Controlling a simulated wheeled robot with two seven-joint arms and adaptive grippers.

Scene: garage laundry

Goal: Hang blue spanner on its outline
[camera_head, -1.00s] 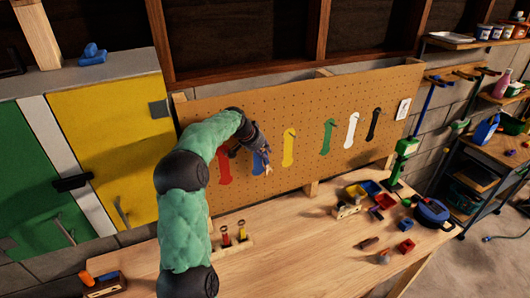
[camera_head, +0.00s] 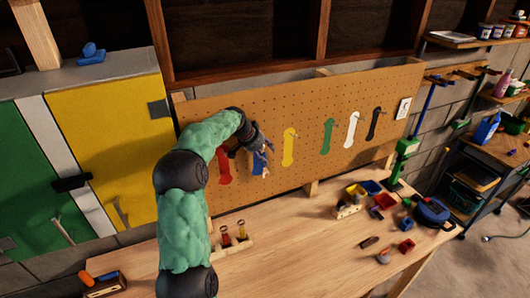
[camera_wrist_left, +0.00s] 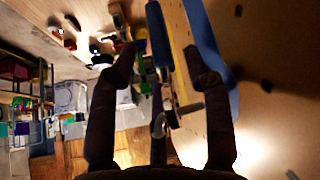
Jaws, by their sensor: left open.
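My left gripper (camera_head: 265,152) is at the pegboard (camera_head: 300,105), in front of the blue painted outline (camera_head: 257,168), which it partly covers. In the left wrist view its two fingers (camera_wrist_left: 164,68) are spread apart. A narrow blue bar, seemingly the blue spanner (camera_wrist_left: 158,35), shows between the fingers, close to the board and apart from both fingers. The wide blue outline (camera_wrist_left: 212,45) is beside it on the board. A metal peg (camera_wrist_left: 188,108) shows below the bar. I cannot tell whether the spanner hangs on it. My right gripper is not in view.
Red (camera_head: 224,167), yellow (camera_head: 289,147), green (camera_head: 328,134), white and black outlines line the board.

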